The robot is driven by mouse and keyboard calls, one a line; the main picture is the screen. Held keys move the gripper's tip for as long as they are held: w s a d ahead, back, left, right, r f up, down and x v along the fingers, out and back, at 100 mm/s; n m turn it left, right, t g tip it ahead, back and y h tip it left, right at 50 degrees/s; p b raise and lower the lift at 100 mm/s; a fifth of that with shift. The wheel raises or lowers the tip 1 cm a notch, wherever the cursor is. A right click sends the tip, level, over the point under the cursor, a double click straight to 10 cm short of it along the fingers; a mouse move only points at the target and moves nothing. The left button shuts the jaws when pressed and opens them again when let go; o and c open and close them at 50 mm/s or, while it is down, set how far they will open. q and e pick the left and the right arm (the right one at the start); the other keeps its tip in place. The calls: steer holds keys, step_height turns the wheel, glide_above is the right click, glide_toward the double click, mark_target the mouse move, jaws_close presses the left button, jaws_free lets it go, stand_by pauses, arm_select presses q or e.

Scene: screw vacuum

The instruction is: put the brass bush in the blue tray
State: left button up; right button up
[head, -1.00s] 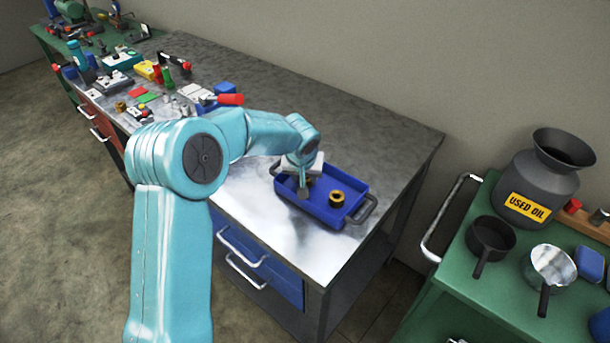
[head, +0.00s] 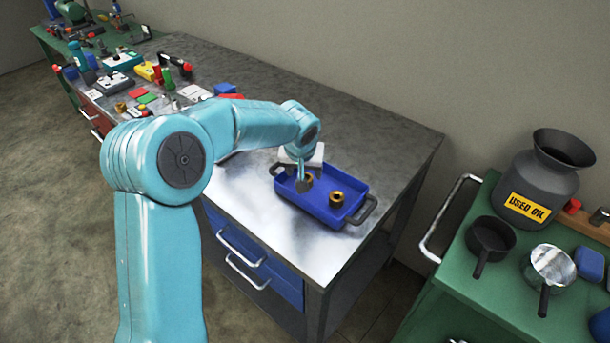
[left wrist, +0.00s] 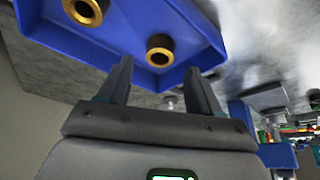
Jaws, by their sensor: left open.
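The blue tray (head: 352,214) stands on the metal bench, with a black handle at each end. One brass bush (head: 336,199) lies in its right half. Another brass bush (head: 309,178) lies in the tray, partly hidden by my left gripper (head: 304,187). Both bushes show inside the tray in the left wrist view, one at the top left (left wrist: 83,11) and one (left wrist: 159,50) just beyond the fingertips. My left gripper (left wrist: 158,70) is open and empty over the tray. My right gripper is out of view.
Another brass ring-like part (head: 121,107) lies among tools and small parts at the bench's far left. A green cart (head: 440,300) with a used-oil can (head: 537,185) and pans stands to the right.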

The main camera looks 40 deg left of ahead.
arm_select(q)
steer(key=v, duration=0.7)
steer(key=shift+s+r, duration=0.15)
steer(key=shift+r, duration=0.2)
steer(key=shift+d, duration=0.1)
